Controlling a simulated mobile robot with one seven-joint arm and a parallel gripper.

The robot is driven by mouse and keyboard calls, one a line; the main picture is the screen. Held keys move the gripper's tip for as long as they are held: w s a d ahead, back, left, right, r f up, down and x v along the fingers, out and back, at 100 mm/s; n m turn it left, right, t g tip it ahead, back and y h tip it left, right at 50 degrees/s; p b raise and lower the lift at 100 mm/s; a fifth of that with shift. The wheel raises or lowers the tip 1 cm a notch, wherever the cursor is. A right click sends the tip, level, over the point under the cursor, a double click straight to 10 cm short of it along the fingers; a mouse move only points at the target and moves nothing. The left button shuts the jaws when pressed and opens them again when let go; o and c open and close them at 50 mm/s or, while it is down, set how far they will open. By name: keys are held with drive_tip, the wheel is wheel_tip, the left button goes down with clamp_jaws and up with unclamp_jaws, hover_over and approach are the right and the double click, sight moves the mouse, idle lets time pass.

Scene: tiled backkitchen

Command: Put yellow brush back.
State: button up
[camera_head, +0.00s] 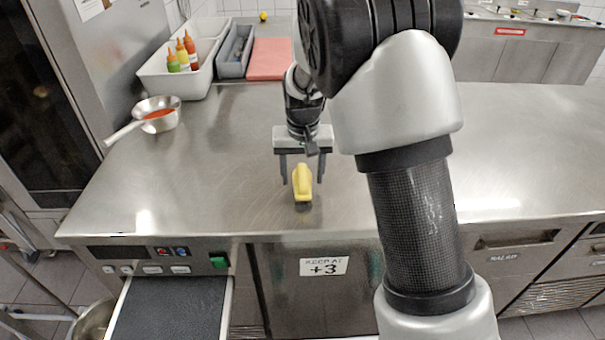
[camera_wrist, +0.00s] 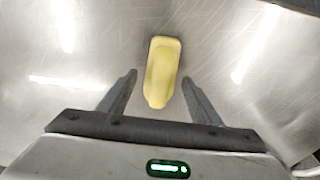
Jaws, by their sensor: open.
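The yellow brush (camera_head: 302,182) lies on the steel counter near its front edge in the head view. Its near end looks dark. It also shows in the wrist view (camera_wrist: 162,70), beyond and between the fingertips. My gripper (camera_head: 303,182) is open, pointing down at the counter, with one finger on each side of the brush in the head view. In the wrist view its fingertips (camera_wrist: 159,76) stand apart and do not appear to touch the brush. The height of the fingertips above the counter is hard to tell.
A pan with red sauce (camera_head: 157,115) stands at the counter's left. A white bin with sauce bottles (camera_head: 150,72), a grey container (camera_head: 235,52) and a red board (camera_head: 270,60) are at the back. A small yellow item (camera_head: 263,16) is behind them. The counter around the brush is clear.

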sight(303, 176)
drive_tip(key=s+d+r+p, duration=0.1)
drive_tip(key=s+d+r, duration=0.15)
drive_tip(key=r, duration=0.65)
drive_tip(key=s+d+r, duration=0.1)
drive_tip(key=s+r, duration=0.3)
drive_tip(key=r, duration=0.4)
drive_tip(key=s+d+r+t, duration=0.1)
drive_tip(key=s+d+t, duration=0.1)
drive_tip(key=s, duration=0.8)
drive_tip(key=s+d+r+t, duration=0.1)
drive_tip(key=s+d, duration=0.4)
drive_tip(key=s, duration=0.6)
drive_tip(key=shift+s+d+r+t, duration=0.15)
drive_tip(key=shift+d+r+t, duration=0.2)
drive_tip(key=shift+r, duration=0.25)
